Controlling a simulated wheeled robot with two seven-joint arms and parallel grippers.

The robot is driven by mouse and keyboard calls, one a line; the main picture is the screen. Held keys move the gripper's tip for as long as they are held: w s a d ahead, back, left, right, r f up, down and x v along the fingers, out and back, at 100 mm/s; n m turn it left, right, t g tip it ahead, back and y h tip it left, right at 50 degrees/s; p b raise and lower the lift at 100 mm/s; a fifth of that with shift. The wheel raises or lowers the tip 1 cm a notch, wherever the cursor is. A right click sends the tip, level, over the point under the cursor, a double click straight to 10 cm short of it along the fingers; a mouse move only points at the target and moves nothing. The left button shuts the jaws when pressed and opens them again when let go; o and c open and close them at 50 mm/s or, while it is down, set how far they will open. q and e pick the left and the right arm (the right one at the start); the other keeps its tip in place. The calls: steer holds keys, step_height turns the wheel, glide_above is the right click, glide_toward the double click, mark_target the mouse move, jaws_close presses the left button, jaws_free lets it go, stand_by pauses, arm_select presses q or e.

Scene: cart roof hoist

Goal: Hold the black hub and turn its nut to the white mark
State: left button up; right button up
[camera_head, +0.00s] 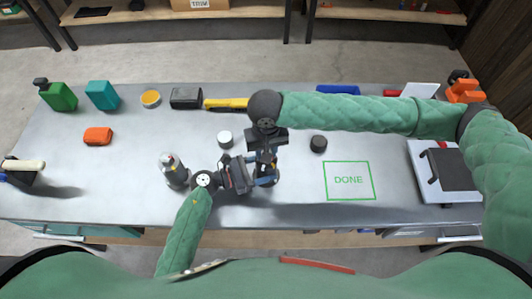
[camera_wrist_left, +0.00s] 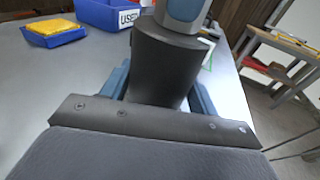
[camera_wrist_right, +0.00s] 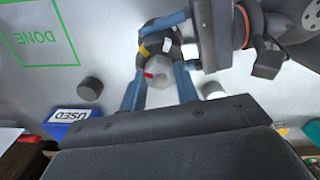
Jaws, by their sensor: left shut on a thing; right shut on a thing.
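The black hub (camera_wrist_left: 165,65) stands upright in the left wrist view between the fingers of my left gripper (camera_wrist_left: 158,95), which is shut on it. In the right wrist view the pale grey nut (camera_wrist_right: 162,76) sits on top of the hub, between the fingers of my right gripper (camera_wrist_right: 158,88), which is shut on it. A red mark is on the nut's left side. A white mark (camera_wrist_right: 167,45) and a yellow mark (camera_wrist_right: 143,50) are on the hub above it; the red mark is apart from the white one. In the head view my grippers largely hide the hub.
A grey cylinder with a coloured top (camera_head: 175,173) stands left of my left gripper. A white-topped cylinder (camera_head: 225,139) and a black one (camera_head: 318,143) stand nearby. The green DONE square (camera_head: 349,180) is empty. A blue USED bin (camera_wrist_left: 100,14) stands behind.

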steer(key=shift+m, duration=1.1)
steer(key=o, duration=1)
steer(key=shift+n, duration=1.1)
